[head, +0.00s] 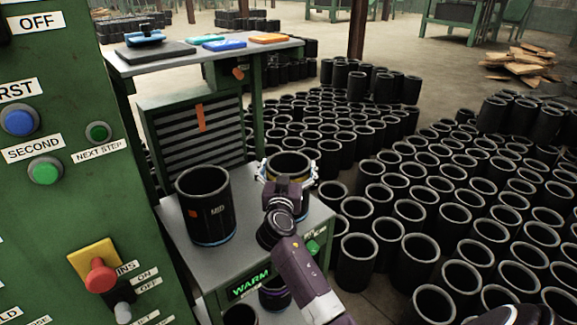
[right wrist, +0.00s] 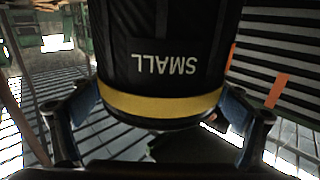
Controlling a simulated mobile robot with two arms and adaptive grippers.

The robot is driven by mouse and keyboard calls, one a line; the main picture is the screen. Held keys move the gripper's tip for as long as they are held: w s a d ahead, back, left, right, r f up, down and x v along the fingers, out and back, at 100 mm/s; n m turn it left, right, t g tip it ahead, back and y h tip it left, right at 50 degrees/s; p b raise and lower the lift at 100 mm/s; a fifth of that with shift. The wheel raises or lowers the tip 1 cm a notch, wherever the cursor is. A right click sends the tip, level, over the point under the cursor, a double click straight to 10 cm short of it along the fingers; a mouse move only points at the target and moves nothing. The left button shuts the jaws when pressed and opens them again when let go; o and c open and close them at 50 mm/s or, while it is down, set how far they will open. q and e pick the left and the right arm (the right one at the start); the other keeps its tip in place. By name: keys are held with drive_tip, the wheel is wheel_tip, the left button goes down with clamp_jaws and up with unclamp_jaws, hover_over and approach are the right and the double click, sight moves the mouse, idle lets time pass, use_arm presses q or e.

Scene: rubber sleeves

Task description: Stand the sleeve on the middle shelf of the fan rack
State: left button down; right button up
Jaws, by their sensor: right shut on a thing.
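My right gripper (head: 288,178) is shut on a black sleeve (head: 290,161) with a pale rim. In the right wrist view this sleeve (right wrist: 165,50) reads SMALL, upside down in the picture, and has a yellow band. The fingers (right wrist: 160,125) lie on either side of it near the band. The sleeve is roughly upright at the back right of a grey top (head: 240,245); whether it touches the top is hidden. A larger sleeve marked MID (head: 205,205) stands upright on that top, to the left. I cannot tell which unit is the fan rack. My left gripper is not in view.
Behind stands a green louvered cabinet (head: 200,135) with orange strips, beside a bench (head: 200,60) of coloured items. The unit below the grey top shows a WARM display (head: 250,286) and sleeves underneath. A green button panel (head: 60,200) fills the left. Many sleeves (head: 440,190) crowd the right floor.

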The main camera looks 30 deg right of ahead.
drive_tip(key=shift+r, duration=0.15)
drive_tip(key=o, duration=1.6)
drive_tip(key=shift+f, duration=0.25)
drive_tip(key=shift+o, duration=1.1)
drive_tip(key=shift+r, duration=0.1)
drive_tip(key=shift+r, duration=0.1)
drive_tip(key=b+v, duration=0.2)
drive_tip(key=v, duration=1)
drive_tip(key=shift+a, duration=0.1)
